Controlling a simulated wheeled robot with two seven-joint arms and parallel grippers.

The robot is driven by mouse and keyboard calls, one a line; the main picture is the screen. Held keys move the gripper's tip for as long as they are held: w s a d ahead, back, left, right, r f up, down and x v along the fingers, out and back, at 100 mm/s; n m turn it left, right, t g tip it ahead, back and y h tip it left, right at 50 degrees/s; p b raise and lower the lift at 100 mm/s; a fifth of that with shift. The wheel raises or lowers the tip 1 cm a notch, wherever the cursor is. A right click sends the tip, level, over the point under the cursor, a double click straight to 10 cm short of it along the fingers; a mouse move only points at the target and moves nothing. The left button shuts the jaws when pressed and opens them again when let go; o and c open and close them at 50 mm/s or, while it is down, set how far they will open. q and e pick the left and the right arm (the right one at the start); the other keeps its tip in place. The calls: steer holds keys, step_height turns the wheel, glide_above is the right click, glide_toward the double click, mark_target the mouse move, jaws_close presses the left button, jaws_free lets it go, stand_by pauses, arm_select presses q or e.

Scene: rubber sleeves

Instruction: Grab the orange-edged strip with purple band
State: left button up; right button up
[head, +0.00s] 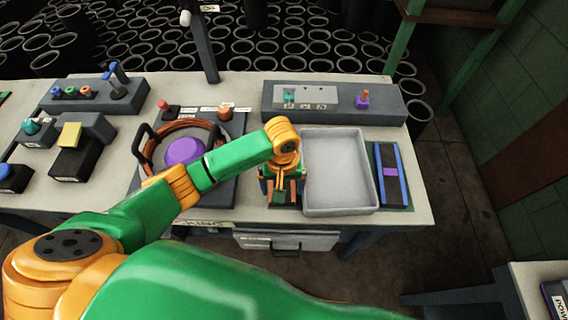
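My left arm reaches in from the lower left, and its gripper (284,196) points down at the table just left of the grey tray. Dark and orange parts show around and below the gripper. I cannot tell which are the orange-edged strip and which are the gripper, and the wrist hides most of this spot. No purple band shows there. I cannot tell whether the fingers are open or shut. A dark strip with blue edges and a purple band (390,172) lies flat right of the tray. My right gripper is not in view.
An empty grey tray (339,205) stands between the gripper and the blue-edged strip. A grey block with pegs (385,100) stands behind it. A coil of orange cable (190,127) around a purple dome (184,152) lies left, under my arm. A post (203,50) rises at the back.

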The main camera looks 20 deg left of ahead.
mark_target(289, 185)
arm_select(q)
steer(key=f, duration=0.3)
steer(key=shift+s+a, duration=0.1)
steer(key=shift+s, duration=0.25)
steer(key=shift+w+f, duration=0.1)
steer(key=shift+f, duration=0.2)
steer(key=shift+w, duration=0.25)
steer(key=shift+s, duration=0.1)
steer(key=c, duration=1.1)
steer(key=shift+o, duration=0.2)
steer(key=shift+r, duration=0.1)
